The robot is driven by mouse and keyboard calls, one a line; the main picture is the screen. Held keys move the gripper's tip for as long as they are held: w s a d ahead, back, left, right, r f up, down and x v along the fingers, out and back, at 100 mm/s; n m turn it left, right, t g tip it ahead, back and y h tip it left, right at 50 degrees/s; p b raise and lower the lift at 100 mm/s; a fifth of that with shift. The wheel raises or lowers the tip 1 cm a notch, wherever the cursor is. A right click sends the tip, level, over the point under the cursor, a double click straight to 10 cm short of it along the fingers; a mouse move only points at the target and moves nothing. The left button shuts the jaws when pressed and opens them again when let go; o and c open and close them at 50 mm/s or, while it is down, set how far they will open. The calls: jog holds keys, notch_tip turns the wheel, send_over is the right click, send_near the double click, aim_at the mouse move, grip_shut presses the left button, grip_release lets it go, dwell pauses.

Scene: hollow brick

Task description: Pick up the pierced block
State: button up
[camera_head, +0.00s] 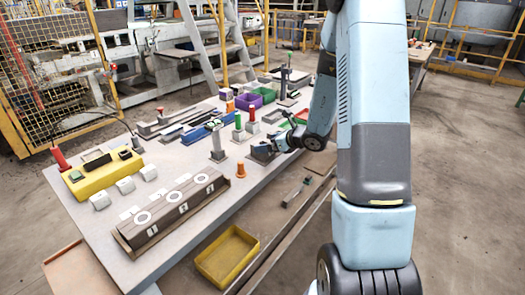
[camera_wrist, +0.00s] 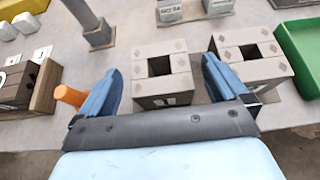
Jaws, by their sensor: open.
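In the wrist view, two grey blocks with square holes in their tops stand upright on the table. One pierced block (camera_wrist: 165,97) is in the middle, in the gap between my fingers. The other pierced block (camera_wrist: 262,73) is to the right, partly behind my right finger. My gripper (camera_wrist: 162,66) is open, its blue fingers on either side of the middle block. A gap shows on each side; I cannot tell how far down the fingers reach. In the head view my gripper (camera_head: 268,146) is at the table's right edge, over a grey block that it mostly hides.
An orange peg (camera_wrist: 70,96) stands left of my gripper, also seen in the head view (camera_head: 240,170). A green bin (camera_wrist: 303,45) is at the right. A grey post (camera_wrist: 98,37) stands behind-left. The workbench (camera_head: 85,235) is crowded; a yellow tray (camera_head: 228,257) sits below its front edge.

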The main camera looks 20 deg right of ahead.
jog(key=shift+x, duration=2.6)
jog(key=shift+s+f, duration=0.15)
jog(key=shift+f, duration=0.05)
jog(key=shift+c, duration=0.4)
jog(key=c, duration=1)
jog(key=shift+c, duration=0.5)
jog(key=shift+r, duration=0.1)
